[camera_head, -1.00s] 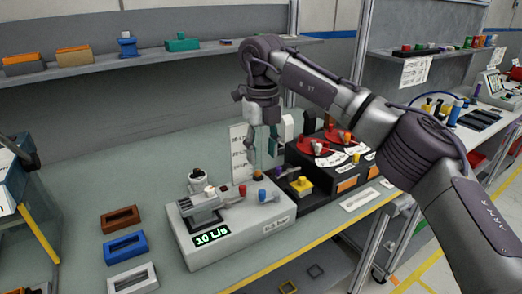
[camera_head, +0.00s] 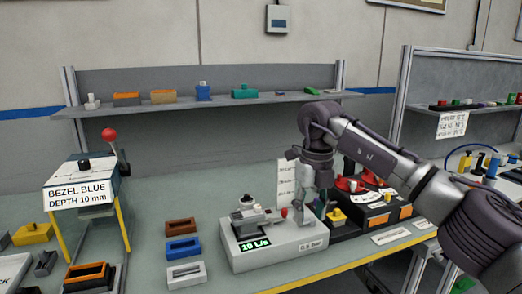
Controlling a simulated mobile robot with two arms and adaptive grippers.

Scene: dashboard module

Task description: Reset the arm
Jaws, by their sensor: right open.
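My right arm comes in from the right, and my right gripper (camera_head: 321,207) points down over the right part of the grey device (camera_head: 270,250). Its jaws are open, with nothing seen between them. The grey device has a green display reading "10 L/s", a small clamp-like fixture (camera_head: 248,216) on top and a red knob (camera_head: 284,212). The gripper hides part of the device's right side and the area behind it. My left gripper is not in view.
A black unit with red dials (camera_head: 372,200) stands right of the gripper. Brown, blue and white bezels (camera_head: 183,248) lie left of the device. A stand labelled "BEZEL BLUE DEPTH 10 mm" (camera_head: 82,196) is further left. A shelf (camera_head: 215,103) runs behind.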

